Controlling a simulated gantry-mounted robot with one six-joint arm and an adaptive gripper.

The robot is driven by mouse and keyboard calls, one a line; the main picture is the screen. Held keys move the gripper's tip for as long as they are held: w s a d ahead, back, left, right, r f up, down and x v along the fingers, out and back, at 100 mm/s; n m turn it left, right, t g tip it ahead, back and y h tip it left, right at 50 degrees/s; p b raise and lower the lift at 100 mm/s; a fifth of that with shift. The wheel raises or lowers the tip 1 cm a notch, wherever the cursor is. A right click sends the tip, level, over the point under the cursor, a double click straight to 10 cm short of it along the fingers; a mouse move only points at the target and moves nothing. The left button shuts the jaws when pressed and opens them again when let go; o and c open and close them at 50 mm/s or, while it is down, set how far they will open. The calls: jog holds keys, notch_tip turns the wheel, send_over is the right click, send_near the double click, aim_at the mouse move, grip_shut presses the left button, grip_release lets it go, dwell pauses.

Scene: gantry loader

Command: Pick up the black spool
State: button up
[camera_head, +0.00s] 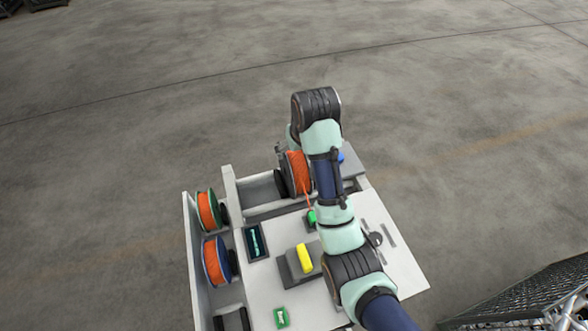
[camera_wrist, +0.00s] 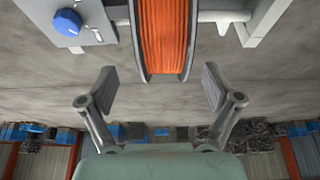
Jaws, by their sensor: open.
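The black spool (camera_head: 298,172), with dark flanges and orange filament wound on it, sits on a holder at the back of the workstation. In the wrist view the spool (camera_wrist: 165,35) fills the top middle, its lower rim near the level of the fingertips. My gripper (camera_wrist: 160,85) is open and empty, with one finger to each side of the spool's rim and visible gaps. Whether the spool lies between the fingers in depth, I cannot tell. In the head view my arm covers part of the spool's right side and most of the gripper.
A green-flanged spool (camera_head: 207,211) and a blue-flanged spool (camera_head: 216,262) stand in the left rack. A dark screen (camera_head: 256,242), a yellow block (camera_head: 304,258) and a green piece (camera_head: 281,317) are on the white table (camera_head: 405,270). A blue knob (camera_wrist: 67,23) is beside the black spool.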

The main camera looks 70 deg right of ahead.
jog(key=p+x, duration=0.1)
jog(key=x, duration=0.6)
jog(key=shift+w+a+p, duration=0.15)
jog(key=shift+p, duration=0.25)
jog(key=c, duration=1.7)
